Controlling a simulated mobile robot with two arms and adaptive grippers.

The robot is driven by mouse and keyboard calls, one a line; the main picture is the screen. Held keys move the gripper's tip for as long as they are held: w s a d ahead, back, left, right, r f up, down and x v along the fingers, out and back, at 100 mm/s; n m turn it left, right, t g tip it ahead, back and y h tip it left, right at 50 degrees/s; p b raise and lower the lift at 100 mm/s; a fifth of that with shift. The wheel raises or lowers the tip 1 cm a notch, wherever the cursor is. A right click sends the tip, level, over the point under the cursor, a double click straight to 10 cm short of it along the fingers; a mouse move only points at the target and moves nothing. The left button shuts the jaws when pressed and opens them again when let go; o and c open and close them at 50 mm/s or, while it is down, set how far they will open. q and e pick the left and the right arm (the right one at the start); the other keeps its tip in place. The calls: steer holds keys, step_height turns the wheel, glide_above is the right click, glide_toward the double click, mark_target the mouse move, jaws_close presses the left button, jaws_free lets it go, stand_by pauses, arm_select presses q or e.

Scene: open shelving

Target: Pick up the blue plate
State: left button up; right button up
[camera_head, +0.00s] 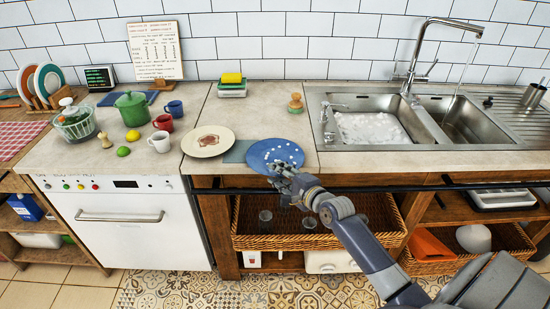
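The blue plate (277,152) lies on the counter near its front edge, left of the sink, with white spots on its surface. My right gripper (281,174) is at the plate's front rim and overlaps it in the picture. The fingers are small and dark here, so I cannot tell whether they touch the plate or how far apart they are. They hide a small part of the front rim. My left gripper is not in view.
A cream plate (207,141) with a reddish-brown centre lies left of the blue plate. A wooden brush (295,104) stands behind it. The double sink (410,125) is to the right. A wicker basket (270,240) with glasses is below the counter, under my forearm.

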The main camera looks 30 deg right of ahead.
jaws_close()
steer(key=shift+r, duration=0.15)
